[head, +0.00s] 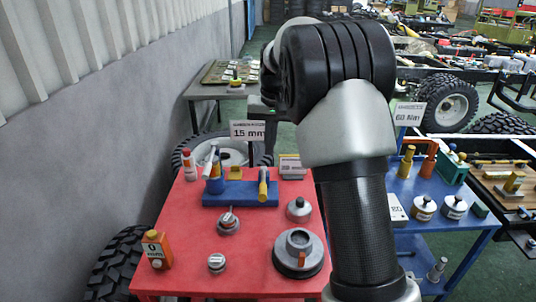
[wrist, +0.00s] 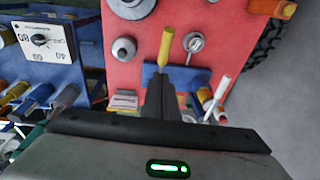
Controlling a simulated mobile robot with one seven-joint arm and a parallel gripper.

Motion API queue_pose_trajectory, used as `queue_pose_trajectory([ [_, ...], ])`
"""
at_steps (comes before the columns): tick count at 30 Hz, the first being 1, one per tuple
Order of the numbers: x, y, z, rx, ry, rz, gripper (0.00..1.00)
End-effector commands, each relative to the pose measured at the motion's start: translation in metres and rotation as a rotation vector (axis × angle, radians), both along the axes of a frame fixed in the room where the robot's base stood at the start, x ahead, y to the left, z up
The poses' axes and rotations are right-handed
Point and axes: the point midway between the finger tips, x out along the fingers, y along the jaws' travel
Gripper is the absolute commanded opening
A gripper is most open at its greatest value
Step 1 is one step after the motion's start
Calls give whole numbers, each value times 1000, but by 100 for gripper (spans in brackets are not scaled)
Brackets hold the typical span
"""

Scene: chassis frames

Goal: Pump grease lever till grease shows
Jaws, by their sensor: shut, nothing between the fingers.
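A blue block (head: 235,198) lies on the red table. A yellow-handled lever (head: 263,184) stands at its right end and a blue cylinder (head: 214,184) with a pale rod at its left end. In the wrist view the block (wrist: 200,76), yellow lever (wrist: 166,48) and blue cylinder (wrist: 205,97) show just past my fingers. My gripper (wrist: 158,80) is shut and empty, its tips in front of the block beside the lever's lower end; I cannot tell whether they touch. I make out no grease.
The red table (head: 190,245) also bears a red bottle (head: 189,165), round metal parts (head: 299,209), a flanged hub (head: 300,262) and an orange gauge (head: 158,250). A blue cart (head: 430,184) stands at right, a grey wall at left. A 15 mm sign (head: 248,130) stands behind.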

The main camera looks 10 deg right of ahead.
Motion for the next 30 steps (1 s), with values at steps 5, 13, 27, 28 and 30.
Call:
queue_pose_trajectory([
  [5,5,2,-40,-1,6,0,0],
  [13,9,6,-91,0,4,0,0],
  [27,2,13,-117,-1,1,0,0],
  [28,2,13,-117,-1,1,0,0],
  [30,2,13,-117,-1,1,0,0],
])
